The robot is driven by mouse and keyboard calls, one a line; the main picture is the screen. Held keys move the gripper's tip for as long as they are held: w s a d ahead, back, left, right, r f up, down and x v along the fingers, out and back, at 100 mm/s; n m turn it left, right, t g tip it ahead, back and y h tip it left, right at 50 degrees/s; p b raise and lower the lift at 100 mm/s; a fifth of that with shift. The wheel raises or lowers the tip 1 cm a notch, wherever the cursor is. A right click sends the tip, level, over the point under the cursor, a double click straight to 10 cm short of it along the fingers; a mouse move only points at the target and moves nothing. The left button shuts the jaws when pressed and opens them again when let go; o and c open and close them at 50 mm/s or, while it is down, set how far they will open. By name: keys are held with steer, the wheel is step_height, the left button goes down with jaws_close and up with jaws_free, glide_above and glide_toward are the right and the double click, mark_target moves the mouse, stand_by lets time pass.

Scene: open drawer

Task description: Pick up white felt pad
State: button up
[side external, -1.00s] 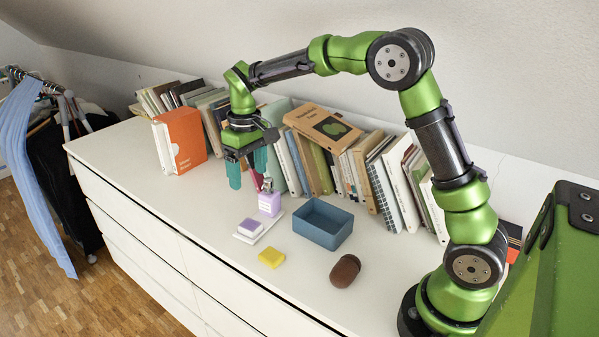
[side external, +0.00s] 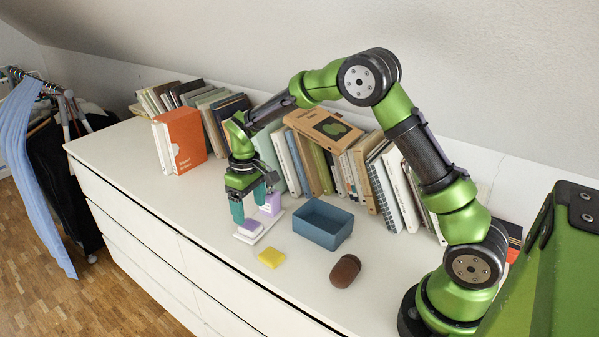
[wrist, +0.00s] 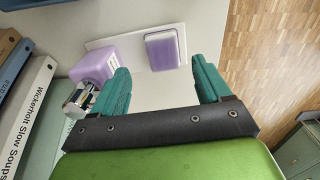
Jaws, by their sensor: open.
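No plain separate white pad stands out. A small flat block, lilac on top with white edges (side external: 249,227), lies on a thin white plate (side external: 242,238) and may be the felt pad. In the wrist view the block (wrist: 163,49) lies just beyond the fingertips, roughly between their lines. My gripper (side external: 249,203) points down, open and empty, above the plate and near the block; its teal fingers (wrist: 160,72) are spread apart. A lilac bottle-like thing (side external: 271,203) with a metal top stands at the plate's back end, close beside one finger.
A blue open box (side external: 322,224) stands right of the plate. A yellow sponge-like block (side external: 271,258) and a brown rounded thing (side external: 345,271) lie nearer the front. Books (side external: 290,163) line the wall behind. The left part of the white dresser top (side external: 130,150) is clear.

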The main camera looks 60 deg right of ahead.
mark_target(250, 225)
steer(key=f, duration=0.5)
steer(key=shift+a, duration=0.25)
steer(key=shift+r, duration=0.1)
steer(key=c, duration=1.2)
